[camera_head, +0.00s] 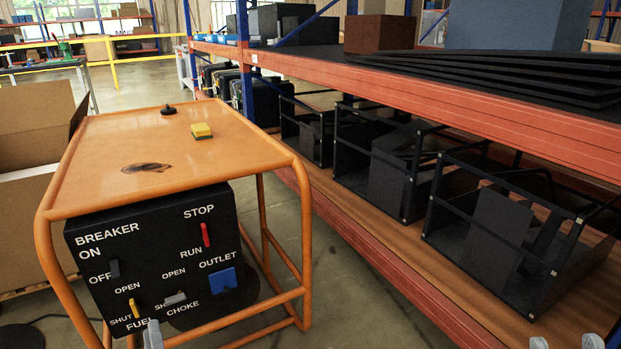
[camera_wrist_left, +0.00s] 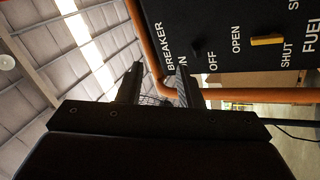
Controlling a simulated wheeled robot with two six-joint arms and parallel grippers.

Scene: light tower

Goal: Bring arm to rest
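My left gripper (camera_head: 152,336) shows as grey fingertips at the bottom edge of the head view, in front of the lower panel near the FUEL label. In the left wrist view (camera_wrist_left: 157,82) its two fingers stand apart with nothing between them. My right gripper (camera_head: 565,343) shows only as two separate grey tips at the bottom right edge, with nothing seen between them. The black control panel (camera_head: 150,250) sits under an orange frame (camera_head: 100,165). It carries a red STOP/RUN switch (camera_head: 206,235), a breaker switch (camera_head: 114,268), a yellow fuel lever (camera_head: 135,308), a grey choke lever (camera_head: 175,299) and a blue outlet (camera_head: 222,280).
A yellow sponge (camera_head: 201,131), a black cap (camera_head: 168,110) and a dark stain (camera_head: 146,167) are on the orange top. A red-edged shelf rack (camera_head: 450,95) with black metal frames stands along the right. A cardboard box (camera_head: 35,125) is at left. Floor shows between frame and rack.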

